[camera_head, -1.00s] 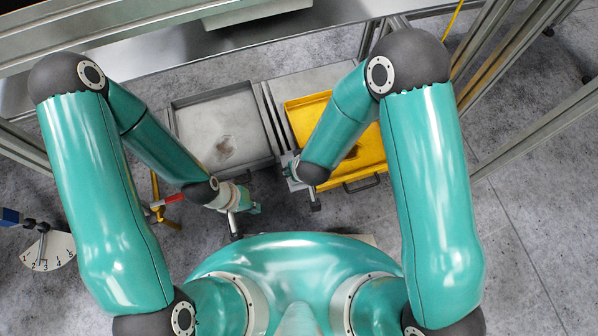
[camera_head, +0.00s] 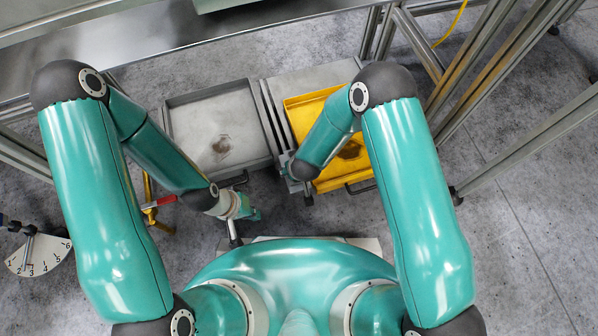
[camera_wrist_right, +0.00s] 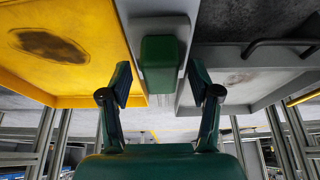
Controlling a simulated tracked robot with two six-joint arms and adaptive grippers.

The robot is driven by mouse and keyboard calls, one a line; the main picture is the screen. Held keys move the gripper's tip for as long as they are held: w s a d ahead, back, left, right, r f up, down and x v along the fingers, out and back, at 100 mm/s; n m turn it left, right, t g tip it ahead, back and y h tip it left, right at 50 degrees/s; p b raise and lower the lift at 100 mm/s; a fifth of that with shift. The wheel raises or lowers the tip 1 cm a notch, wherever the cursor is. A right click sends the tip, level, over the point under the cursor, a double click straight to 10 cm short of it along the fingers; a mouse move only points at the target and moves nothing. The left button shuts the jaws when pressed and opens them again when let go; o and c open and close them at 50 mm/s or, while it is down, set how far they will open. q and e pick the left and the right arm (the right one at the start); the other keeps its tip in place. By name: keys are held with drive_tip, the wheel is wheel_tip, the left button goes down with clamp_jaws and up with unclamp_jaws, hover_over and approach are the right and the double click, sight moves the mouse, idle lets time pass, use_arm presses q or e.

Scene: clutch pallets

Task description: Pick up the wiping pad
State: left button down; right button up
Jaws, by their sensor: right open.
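A dark green block, which looks like the wiping pad (camera_wrist_right: 158,65), shows in the right wrist view on the grey strip between the yellow and grey trays. My right gripper (camera_wrist_right: 161,85) is open, with one finger to each side of the pad in the picture. Whether the fingers are level with the pad I cannot tell; I see no contact. In the head view my right arm hides most of that gripper, and I cannot make out the pad. My left gripper (camera_head: 246,214) hangs in front of the grey tray, apart from it; its jaws are too small to read.
A grey tray (camera_head: 170,125) and a yellow tray (camera_head: 292,112), each with a dark stain and a handle, stand side by side. A metal table (camera_head: 280,50) crosses the back. Metal frame legs (camera_head: 520,135) stand at right. A numbered dial (camera_head: 38,257) is at left.

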drive_tip(key=shift+f, duration=0.1)
clamp_jaws()
idle(0.3)
wheel_tip(320, 180, up, 20)
drive_tip(key=p, duration=1)
